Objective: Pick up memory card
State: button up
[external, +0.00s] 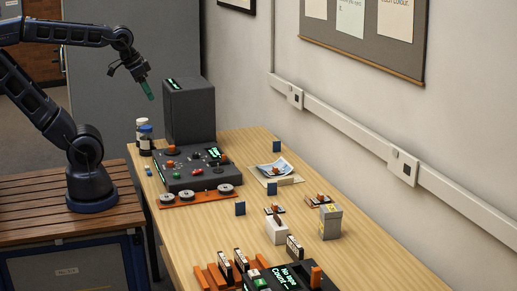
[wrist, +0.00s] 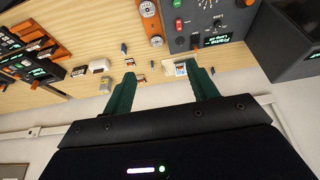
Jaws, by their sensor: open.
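Several small cards lie or stand on the wooden table; I cannot tell for sure which is the memory card. Small dark-blue upright pieces show at the back (external: 276,146), by the paper tray (external: 271,188) and mid-table (external: 240,208). Small flat dark pieces with orange tops lie near the middle (external: 274,210) and right (external: 318,201). My gripper (external: 150,92) is raised above the left back of the table, beside the dark box, apart from all the cards. In the wrist view its two green fingers (wrist: 161,70) are spread, with nothing held between them.
A black box (external: 188,110) and a dark control panel (external: 195,168) stand at the table's left back. Bottles (external: 145,138) stand beside them. A pale tray with paper (external: 275,172), a white block (external: 277,231) and a grey-yellow box (external: 330,221) stand nearer the wall. Orange racks fill the front.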

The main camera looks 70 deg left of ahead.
jog(key=n+g+h, duration=0.2)
jog(key=n+g, duration=0.3)
jog(key=n, duration=1.3)
send_over(240, 203)
jog(key=a, duration=0.2)
notch_tip(240, 203, down, 27)
jog(key=f, duration=0.5)
jog(key=shift+s+d+f, duration=0.2)
jog(key=shift+d+f, duration=0.1)
jog(key=shift+d, duration=0.1)
jog(key=shift+w+d+f, duration=0.15)
jog(key=shift+f, duration=1.2)
jog(key=shift+w+d+f, duration=0.15)
jog(key=shift+f, duration=1.15)
jog(key=c, duration=1.1)
